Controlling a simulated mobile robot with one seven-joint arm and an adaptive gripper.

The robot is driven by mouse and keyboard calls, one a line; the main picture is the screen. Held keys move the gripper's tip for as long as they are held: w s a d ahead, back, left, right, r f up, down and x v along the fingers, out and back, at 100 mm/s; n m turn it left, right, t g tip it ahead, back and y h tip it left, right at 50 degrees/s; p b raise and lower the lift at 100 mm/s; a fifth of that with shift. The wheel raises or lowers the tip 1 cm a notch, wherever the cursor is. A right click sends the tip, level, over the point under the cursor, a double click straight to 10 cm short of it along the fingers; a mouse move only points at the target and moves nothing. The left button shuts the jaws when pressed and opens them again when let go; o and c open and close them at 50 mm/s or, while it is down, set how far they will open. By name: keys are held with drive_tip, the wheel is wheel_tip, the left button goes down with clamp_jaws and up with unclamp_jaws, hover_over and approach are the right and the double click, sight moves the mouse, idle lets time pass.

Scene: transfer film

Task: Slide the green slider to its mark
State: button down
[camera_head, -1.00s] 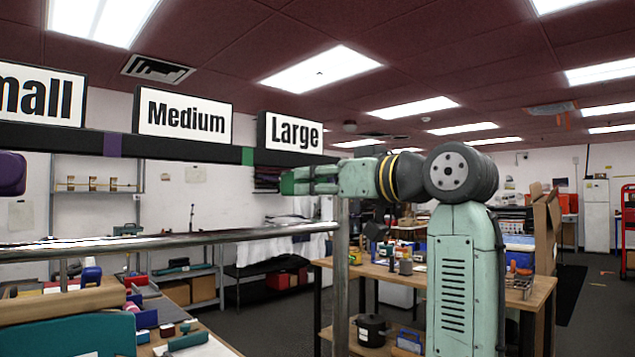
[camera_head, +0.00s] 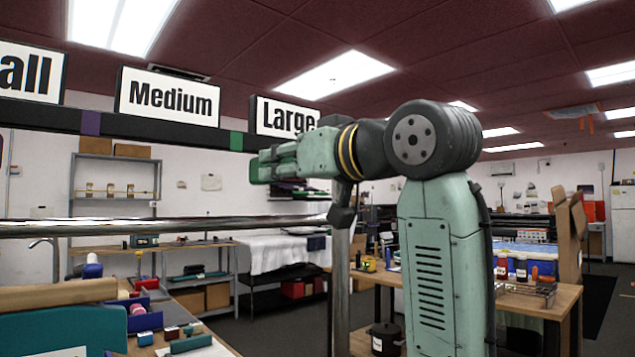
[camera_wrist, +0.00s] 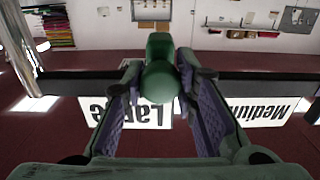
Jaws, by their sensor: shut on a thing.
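The green slider (camera_wrist: 160,78) is a rounded knob in the wrist view, between the two fingers of my gripper (camera_wrist: 165,95). The fingers are closed against its sides. In the head view my gripper (camera_head: 268,165) reaches left toward the dark rail, and its fingers mostly hide the slider. The green mark (camera_head: 236,141) is a band on the rail (camera_head: 160,133), just left of the "Large" sign (camera_head: 285,116). The gripper tip is below and a little right of this band. The mark cannot be made out in the wrist view.
A "Medium" sign (camera_head: 168,96) and a purple band (camera_head: 90,122) are farther left on the rail. A metal bar (camera_head: 150,227) runs below the rail, with an upright post (camera_head: 341,270) near my arm. Workbenches with tools stand below and behind.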

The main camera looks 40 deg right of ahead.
sight(254, 163)
drive_tip(key=a+b, duration=0.1)
drive_tip(key=a, duration=0.4)
drive_tip(key=shift+s+a, duration=0.1)
drive_tip(key=shift+s, duration=0.1)
drive_tip(key=c, duration=1.2)
unclamp_jaws()
drive_tip(key=shift+c, duration=0.2)
drive_tip(key=s+d, duration=0.1)
drive_tip(key=s, duration=1.1)
